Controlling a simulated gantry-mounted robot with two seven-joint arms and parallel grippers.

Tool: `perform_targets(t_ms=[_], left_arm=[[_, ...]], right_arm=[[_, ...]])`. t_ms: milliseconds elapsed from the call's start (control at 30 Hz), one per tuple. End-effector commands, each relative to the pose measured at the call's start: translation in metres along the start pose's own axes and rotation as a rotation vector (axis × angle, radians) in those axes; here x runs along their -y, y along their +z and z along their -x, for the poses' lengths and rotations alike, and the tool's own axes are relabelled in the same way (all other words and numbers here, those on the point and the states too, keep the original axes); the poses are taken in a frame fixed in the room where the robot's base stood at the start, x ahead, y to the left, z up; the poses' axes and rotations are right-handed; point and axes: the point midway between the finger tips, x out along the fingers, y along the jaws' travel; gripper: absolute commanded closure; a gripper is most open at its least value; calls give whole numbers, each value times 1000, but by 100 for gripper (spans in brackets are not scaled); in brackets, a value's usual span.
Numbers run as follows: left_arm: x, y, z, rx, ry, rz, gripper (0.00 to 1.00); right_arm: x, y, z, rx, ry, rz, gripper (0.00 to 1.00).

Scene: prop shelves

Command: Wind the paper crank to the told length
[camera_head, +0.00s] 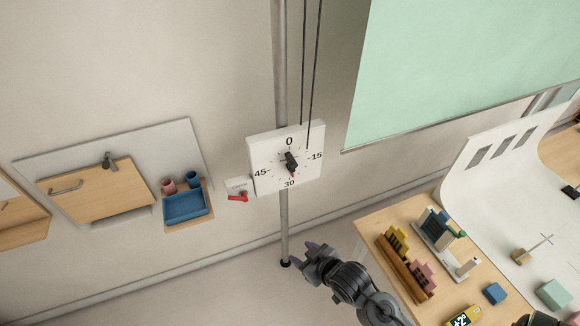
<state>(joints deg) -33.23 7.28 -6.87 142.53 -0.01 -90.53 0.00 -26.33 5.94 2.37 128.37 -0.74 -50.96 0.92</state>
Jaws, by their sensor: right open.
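A white dial box (263,176) is mounted on a vertical grey pole, marked 0, 15, 30 and 45 around its face. A dark crank knob (291,160) sits at its centre, its lower end pointing down, roughly toward 30. A small red lever (238,197) is on a little pale plate at the box's lower left. A pale green paper sheet (450,65) hangs at the upper right, its lower edge above and right of the dial. My right gripper (303,252) is open and empty, below the dial box and apart from it.
A wooden table (375,222) at the lower right holds small models, a blue block (495,293) and a yellow-black box (465,317). A curved white backdrop (480,190) stands behind. Two dark cords hang above the dial.

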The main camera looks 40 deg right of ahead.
Motion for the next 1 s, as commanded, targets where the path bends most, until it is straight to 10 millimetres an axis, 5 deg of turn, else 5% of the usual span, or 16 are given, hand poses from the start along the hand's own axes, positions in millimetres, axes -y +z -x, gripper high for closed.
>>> perform_targets(t_ms=[33, 100, 233, 400, 633, 1000], left_arm=[[-2, 13, -38, 3, 1, 1, 100], [-3, 21, -63, 9, 2, 3, 100], [-6, 35, -104, 10, 6, 8, 100], [-9, 48, -144, 9, 10, 12, 100], [-10, 56, -169, 8, 9, 11, 100], [-7, 55, -167, 6, 1, 1, 100]], right_arm=[[-21, 1, -40, -98, 44, -20, 47], [-50, -17, -69, -223, 100, -46, 47], [-101, -47, -107, -409, 189, -98, 47], [-146, -75, -131, -535, 262, -162, 47], [-165, -110, -130, -633, 289, -204, 47], [-175, -141, -149, -656, 287, -208, 47]])
